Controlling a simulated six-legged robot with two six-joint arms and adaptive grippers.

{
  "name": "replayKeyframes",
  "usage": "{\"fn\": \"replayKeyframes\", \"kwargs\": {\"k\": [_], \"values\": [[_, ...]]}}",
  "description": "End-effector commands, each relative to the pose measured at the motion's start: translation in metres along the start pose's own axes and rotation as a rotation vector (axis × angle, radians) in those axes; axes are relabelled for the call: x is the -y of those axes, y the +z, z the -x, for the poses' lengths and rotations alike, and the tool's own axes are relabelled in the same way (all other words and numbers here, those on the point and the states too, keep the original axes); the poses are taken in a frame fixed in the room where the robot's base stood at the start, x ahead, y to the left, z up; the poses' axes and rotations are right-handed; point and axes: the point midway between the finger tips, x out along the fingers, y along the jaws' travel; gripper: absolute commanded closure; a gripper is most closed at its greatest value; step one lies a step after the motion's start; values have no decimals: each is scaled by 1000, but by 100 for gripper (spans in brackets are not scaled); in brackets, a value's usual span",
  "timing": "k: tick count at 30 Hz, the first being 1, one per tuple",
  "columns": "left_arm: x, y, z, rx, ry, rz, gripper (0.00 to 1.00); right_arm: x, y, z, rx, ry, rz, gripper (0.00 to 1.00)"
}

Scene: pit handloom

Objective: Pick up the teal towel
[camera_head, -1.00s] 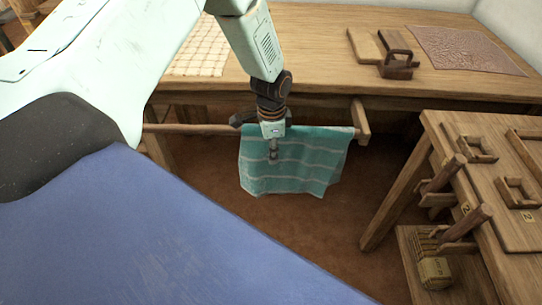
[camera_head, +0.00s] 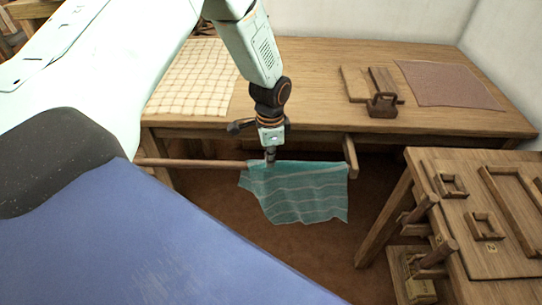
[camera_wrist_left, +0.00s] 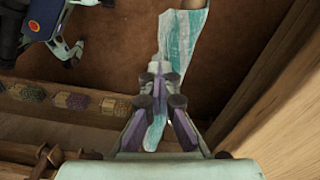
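The teal towel (camera_head: 300,195) with pale stripes hangs at a wooden rail below the front edge of the long table in the head view. My left gripper (camera_head: 270,160) is at its upper left part, pointing down. In the left wrist view the towel (camera_wrist_left: 180,35) runs up from between the fingertips, and a fold of it shows between the fingers. The fingers (camera_wrist_left: 159,78) converge and look shut on the cloth. The rail behind the towel is hidden. My right gripper is in neither view.
The wooden rail (camera_head: 195,163) runs left from the towel, with a bracket (camera_head: 350,157) at its right. The long table (camera_head: 300,75) bears a checked cloth (camera_head: 195,80), a wooden tool (camera_head: 381,105) and a brown mat (camera_head: 450,84). A lower table (camera_head: 430,185) stands at right.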

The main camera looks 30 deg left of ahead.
Motion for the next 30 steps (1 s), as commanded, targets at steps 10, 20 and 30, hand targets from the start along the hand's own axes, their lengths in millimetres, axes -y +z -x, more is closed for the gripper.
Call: {"fn": "replayKeyframes", "kwargs": {"k": [10, 20, 30], "values": [[3, -1, 1, -4, -6, -1, 90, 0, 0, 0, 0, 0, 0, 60], [3, -2, 1, -6, -8, -2, 62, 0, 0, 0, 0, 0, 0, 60], [4, -2, 1, -6, -9, -2, 33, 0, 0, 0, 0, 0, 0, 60]]}}
